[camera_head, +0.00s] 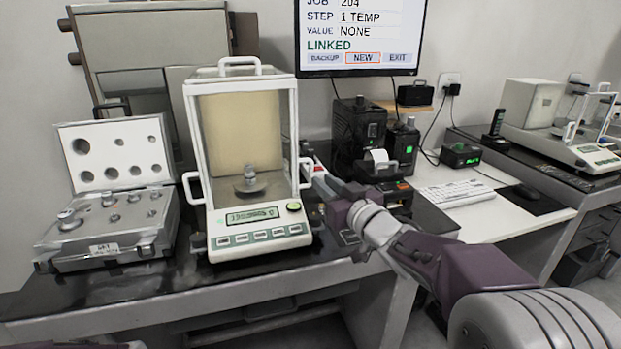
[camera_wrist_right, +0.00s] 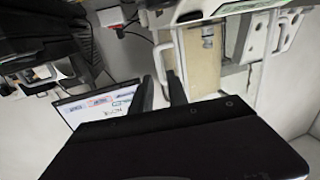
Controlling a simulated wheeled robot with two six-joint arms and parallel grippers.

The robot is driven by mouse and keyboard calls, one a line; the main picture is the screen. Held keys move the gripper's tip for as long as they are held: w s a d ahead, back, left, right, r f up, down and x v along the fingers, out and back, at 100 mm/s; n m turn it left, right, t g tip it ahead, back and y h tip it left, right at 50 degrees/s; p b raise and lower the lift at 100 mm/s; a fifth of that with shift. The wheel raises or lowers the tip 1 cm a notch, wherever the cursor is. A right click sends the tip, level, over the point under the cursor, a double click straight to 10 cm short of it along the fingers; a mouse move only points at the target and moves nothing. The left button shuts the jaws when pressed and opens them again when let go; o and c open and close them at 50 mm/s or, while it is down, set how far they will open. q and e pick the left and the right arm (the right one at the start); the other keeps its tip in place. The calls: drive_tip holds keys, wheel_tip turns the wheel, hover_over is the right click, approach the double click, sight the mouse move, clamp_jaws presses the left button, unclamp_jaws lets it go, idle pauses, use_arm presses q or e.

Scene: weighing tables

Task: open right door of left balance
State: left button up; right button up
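The left balance (camera_head: 213,222) is a white weighing unit with a glass draft shield. A small metal weight (camera_head: 250,176) stands on its pan inside. Its right door appears closed. That door's white loop handle (camera_head: 306,173) stands out on the right side and also shows in the wrist view (camera_wrist_right: 158,62). My right gripper (camera_head: 317,172) is at this handle. In the wrist view its two dark fingers (camera_wrist_right: 161,92) are apart, with the end of the handle between or just beyond them. I cannot tell whether they touch it. My left gripper is out of view.
An open case of weights (camera_head: 110,250) stands left of the balance. A printer (camera_head: 378,170), dark boxes and a monitor (camera_head: 360,35) are behind and right of my right arm. A keyboard (camera_head: 455,193) lies further right. Another balance (camera_head: 595,157) is on the far right table.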

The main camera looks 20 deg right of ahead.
sight(312, 173)
drive_tip(key=b+x, duration=0.1)
drive_tip(key=x, duration=0.6)
drive_tip(key=shift+w, duration=0.1)
clamp_jaws()
drive_tip(key=shift+f, duration=0.1)
idle(1.0)
